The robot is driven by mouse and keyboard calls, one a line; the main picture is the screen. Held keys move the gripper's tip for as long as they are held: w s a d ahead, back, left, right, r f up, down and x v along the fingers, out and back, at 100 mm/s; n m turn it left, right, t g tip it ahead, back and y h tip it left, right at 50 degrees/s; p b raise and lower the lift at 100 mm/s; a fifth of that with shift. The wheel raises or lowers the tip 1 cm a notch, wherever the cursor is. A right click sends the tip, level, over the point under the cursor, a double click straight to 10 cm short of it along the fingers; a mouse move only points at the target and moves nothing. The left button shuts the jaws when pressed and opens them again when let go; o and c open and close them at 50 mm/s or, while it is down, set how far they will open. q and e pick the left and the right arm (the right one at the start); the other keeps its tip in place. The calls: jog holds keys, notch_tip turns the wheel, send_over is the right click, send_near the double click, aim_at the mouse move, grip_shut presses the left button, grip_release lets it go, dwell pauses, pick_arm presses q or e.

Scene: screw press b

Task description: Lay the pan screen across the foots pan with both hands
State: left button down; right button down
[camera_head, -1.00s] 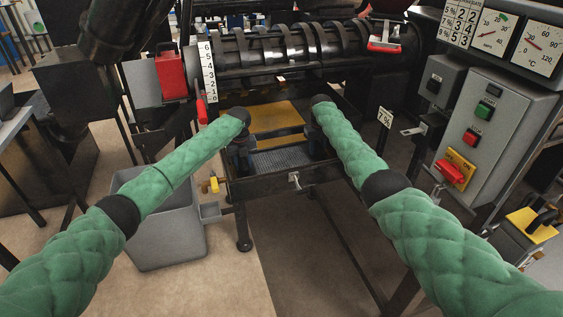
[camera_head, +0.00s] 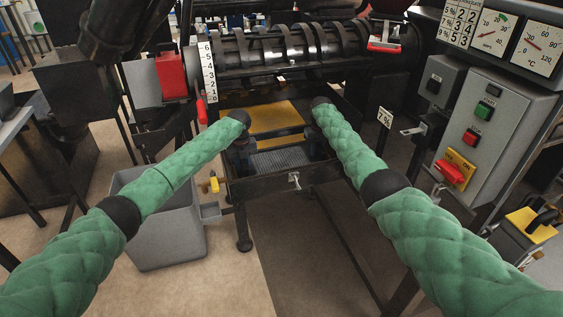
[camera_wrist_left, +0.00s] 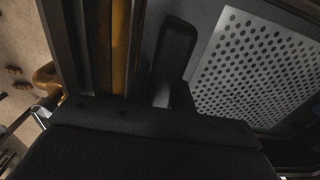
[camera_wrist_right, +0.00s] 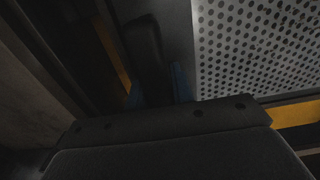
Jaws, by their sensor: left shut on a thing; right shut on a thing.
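The pan screen (camera_head: 283,159) is a grey perforated plate lying between my two grippers, low inside the dark frame of the foots pan (camera_head: 265,182). Its holes show in the left wrist view (camera_wrist_left: 258,68) and the right wrist view (camera_wrist_right: 260,45). My left gripper (camera_head: 240,158) is shut on the screen's left side. My right gripper (camera_head: 316,148) is shut on its right side. Both fingertips are partly hidden by my wrists and the dark frame. I cannot tell whether the screen touches the pan's rims all round.
A yellow plate (camera_head: 262,118) lies behind the screen, under the ribbed press barrel (camera_head: 290,45). A grey bin (camera_head: 165,235) stands at the left. A control box (camera_head: 490,130) with buttons is at the right. A small tap (camera_head: 294,180) sticks out of the pan's front.

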aim_at(318, 144)
pick_arm(q)
jog(key=shift+r, duration=0.2)
pick_arm(e)
jog(key=shift+r, duration=0.2)
